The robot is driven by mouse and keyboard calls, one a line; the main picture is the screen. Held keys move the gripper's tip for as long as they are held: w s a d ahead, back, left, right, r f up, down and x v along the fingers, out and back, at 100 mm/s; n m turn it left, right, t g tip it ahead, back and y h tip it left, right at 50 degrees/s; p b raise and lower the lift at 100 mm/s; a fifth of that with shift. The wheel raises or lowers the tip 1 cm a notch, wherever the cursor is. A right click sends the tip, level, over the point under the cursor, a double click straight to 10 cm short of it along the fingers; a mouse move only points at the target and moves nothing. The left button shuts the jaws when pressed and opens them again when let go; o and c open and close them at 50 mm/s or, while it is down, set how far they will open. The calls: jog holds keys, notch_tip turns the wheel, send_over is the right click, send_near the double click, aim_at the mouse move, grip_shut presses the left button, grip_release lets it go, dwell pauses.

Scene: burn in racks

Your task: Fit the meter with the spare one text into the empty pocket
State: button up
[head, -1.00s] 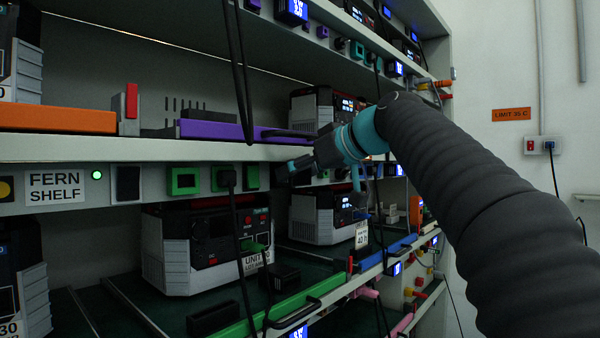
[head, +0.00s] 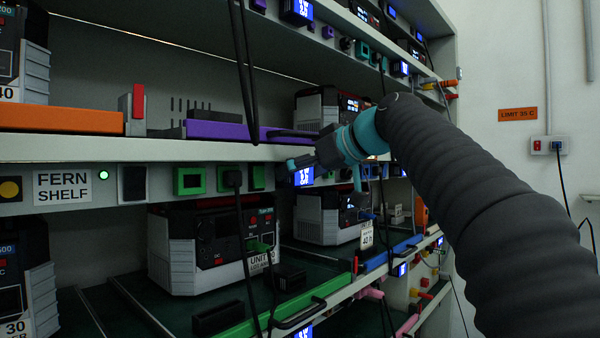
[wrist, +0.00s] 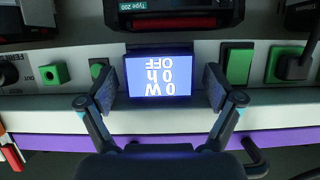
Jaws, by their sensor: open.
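A meter with a lit blue face (wrist: 160,75) sits at the shelf's front rail; its text, upside down in the wrist view, reads 0 W, 0 h, OFF. Its face also shows in the head view (head: 303,177), just below my fingers. My gripper (wrist: 158,92) is open, one finger on each side of the meter, with small gaps. In the head view my gripper (head: 300,163) is in front of the rail. A dark rectangular recess (head: 132,184) lies in the rail beside the FERN SHELF label; I cannot tell whether it is the empty pocket.
Green-framed sockets (head: 189,181) line the rail, and a black plug with its cable (head: 233,179) hangs near them. A purple tray edge (head: 220,131) with a dark handle is above. A power unit (head: 210,245) stands below, behind a green bar (head: 265,316).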

jog(key=v, duration=1.2)
